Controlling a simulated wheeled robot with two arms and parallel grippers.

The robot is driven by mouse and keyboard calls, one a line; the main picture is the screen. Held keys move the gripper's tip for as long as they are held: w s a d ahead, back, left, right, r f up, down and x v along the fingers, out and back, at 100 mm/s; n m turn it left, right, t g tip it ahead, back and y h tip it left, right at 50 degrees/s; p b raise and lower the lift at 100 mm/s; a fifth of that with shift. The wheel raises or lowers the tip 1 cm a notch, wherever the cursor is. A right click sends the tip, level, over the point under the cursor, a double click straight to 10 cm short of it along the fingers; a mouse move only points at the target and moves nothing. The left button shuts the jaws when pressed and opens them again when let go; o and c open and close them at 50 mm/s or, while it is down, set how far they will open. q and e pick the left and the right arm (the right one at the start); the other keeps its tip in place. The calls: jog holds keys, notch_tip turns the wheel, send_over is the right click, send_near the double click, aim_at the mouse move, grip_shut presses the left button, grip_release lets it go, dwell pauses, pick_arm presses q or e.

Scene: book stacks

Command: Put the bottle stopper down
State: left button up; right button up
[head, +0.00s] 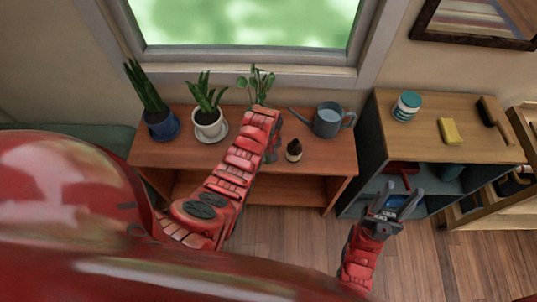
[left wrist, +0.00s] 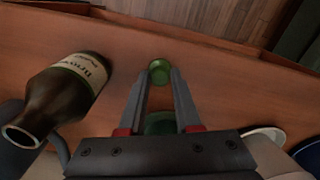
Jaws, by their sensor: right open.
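The bottle stopper (left wrist: 159,72) is a small green piece between the fingertips of my left gripper (left wrist: 160,80) in the left wrist view. The fingers close in on it from both sides. I cannot tell whether it touches the wooden top below. A dark brown bottle (left wrist: 58,98) with a cream label is to the left in that view; in the head view the bottle (head: 294,151) stands just right of my left gripper (head: 272,150), whose fingers are partly hidden. My right gripper (head: 387,203) is open and empty in front of the right-hand shelf.
The wooden shelf top (head: 330,163) also holds a watering can (head: 328,120), a plant in a blue pot (head: 162,126) and one in a white pot (head: 208,124). Its front right area is clear. The right shelf holds a teal-lidded jar (head: 406,107), a yellow sponge (head: 450,131) and a brush (head: 495,120).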

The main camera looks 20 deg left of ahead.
pick_arm(q)
jog(key=o, duration=0.3)
jog(key=shift+r, duration=0.1)
